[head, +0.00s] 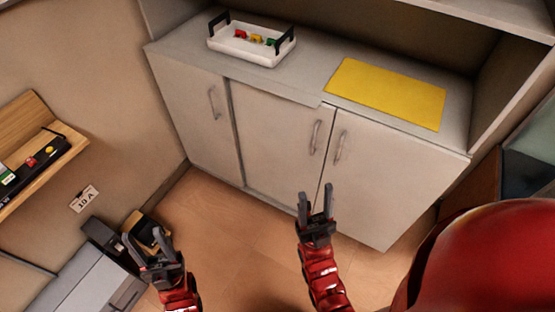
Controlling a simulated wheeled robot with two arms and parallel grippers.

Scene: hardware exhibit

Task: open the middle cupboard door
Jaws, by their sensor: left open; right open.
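The middle cupboard door (272,145) is a pale panel between two others and looks closed. Its curved metal handle (316,137) sits near its right edge. My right gripper (315,194) is open and empty, and in the picture it is just below that handle, overlapping the lower part of the doors; I see no contact. My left gripper (146,240) is open and empty at the lower left, well away from the cupboard doors.
The left door (190,115) and right door (385,180) each have a handle. On the counter are a white tray (240,47) with small coloured items and a yellow mat (387,92). A grey cabinet (85,285) and a wooden shelf (30,150) stand left. Open floor lies before the doors.

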